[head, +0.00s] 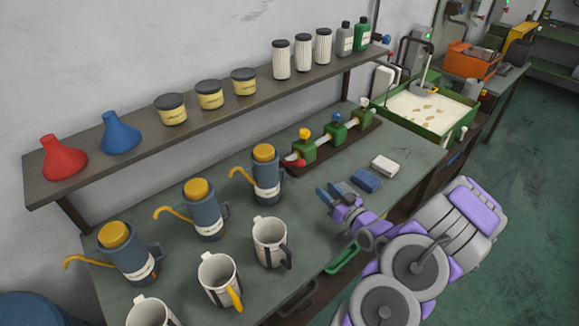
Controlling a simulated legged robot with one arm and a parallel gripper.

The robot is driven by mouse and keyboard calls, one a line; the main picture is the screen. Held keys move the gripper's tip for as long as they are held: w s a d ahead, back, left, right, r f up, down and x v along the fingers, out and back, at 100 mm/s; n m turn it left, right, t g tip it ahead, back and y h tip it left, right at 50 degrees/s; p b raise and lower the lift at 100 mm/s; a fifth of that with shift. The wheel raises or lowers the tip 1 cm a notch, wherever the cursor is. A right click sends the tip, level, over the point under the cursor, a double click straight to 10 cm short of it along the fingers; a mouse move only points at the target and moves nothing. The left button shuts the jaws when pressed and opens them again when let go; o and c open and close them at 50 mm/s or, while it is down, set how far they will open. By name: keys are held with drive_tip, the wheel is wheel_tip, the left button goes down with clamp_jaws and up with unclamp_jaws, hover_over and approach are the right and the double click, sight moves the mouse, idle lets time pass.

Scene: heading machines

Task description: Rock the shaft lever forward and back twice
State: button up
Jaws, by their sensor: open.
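A shaft fixture with green bearing blocks (331,136) sits on a dark base on the bench, near the wall. I cannot tell which of these parts is the shaft lever. My gripper (329,194) is open and empty above the bench, in front of the fixture and apart from it. Its blue-grey fingers point left.
Blue (366,180) and white (386,165) blocks lie right of my gripper. Several blue oil cans (205,213) and white jugs (270,243) stand left. A shelf (210,122) with funnels, jars and bottles overhangs the back. A green sand tray (429,106) is beyond.

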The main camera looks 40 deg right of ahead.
sight(294, 164)
drive_tip(key=w+b, duration=0.1)
drive_tip(key=w, duration=0.4)
drive_tip(key=w+a+b, duration=0.1)
drive_tip(key=w, duration=0.4)
drive_tip(key=w+a+b, duration=0.1)
drive_tip(key=w, duration=0.4)
drive_tip(key=shift+w+r, duration=0.25)
drive_tip(key=shift+w, duration=0.15)
drive_tip(key=shift+w+d, duration=0.2)
drive_tip(key=shift+w, duration=0.1)
drive_tip(key=shift+w+d+f, duration=0.15)
drive_tip(key=shift+w+d, duration=0.15)
drive_tip(key=shift+d, duration=0.3)
drive_tip(key=shift+a, duration=0.6)
drive_tip(key=shift+c, duration=1.4)
drive_tip(key=shift+d, duration=0.25)
clamp_jaws()
